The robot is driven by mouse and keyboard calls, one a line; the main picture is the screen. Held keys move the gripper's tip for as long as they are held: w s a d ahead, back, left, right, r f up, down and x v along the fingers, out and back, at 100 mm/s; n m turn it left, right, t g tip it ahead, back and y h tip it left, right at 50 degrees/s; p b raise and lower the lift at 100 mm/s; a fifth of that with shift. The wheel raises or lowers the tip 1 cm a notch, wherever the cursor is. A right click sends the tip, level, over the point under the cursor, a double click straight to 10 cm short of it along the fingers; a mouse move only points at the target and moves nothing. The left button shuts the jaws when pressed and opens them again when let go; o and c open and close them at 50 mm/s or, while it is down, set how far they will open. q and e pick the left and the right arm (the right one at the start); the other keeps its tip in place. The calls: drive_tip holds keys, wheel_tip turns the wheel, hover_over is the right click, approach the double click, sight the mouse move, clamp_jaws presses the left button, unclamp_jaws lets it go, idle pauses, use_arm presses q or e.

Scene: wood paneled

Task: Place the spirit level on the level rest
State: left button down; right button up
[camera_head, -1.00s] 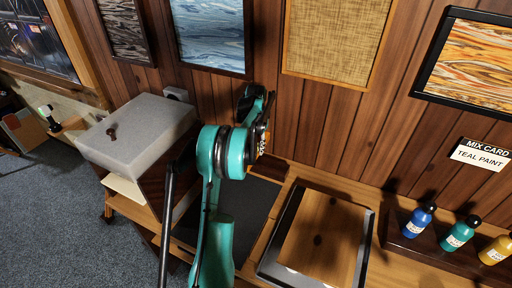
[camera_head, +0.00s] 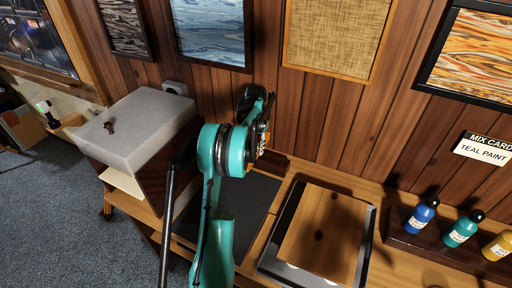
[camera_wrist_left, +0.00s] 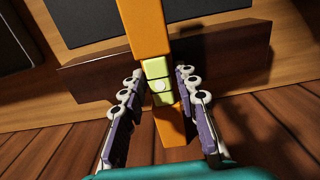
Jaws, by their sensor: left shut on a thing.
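The spirit level (camera_wrist_left: 145,28) is an orange bar with a yellow-green vial block in its middle, seen in the left wrist view. It runs from the top edge down between the fingers of my left gripper (camera_wrist_left: 156,112), which is shut on it. A dark brown wooden block (camera_wrist_left: 95,78), which looks like the level rest, lies across behind the level. I cannot tell whether they touch. In the head view my left gripper (camera_head: 262,132) is mostly hidden behind my teal arm, near the wall; the level is not clear there. My right gripper is not in view.
A wooden board (camera_head: 322,230) in a dark frame lies on the bench right of my arm. Paint bottles (camera_head: 424,216) stand in a dark rack farther right. A grey-topped box (camera_head: 140,128) stands left. The paneled wall is close behind my gripper.

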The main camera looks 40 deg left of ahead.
sight(256, 147)
use_arm(q)
drive_tip(key=shift+f, duration=0.25)
drive_tip(key=c, duration=0.7)
unclamp_jaws()
drive_tip(key=shift+c, duration=0.2)
wheel_tip(256, 147, up, 12)
idle(0.6)
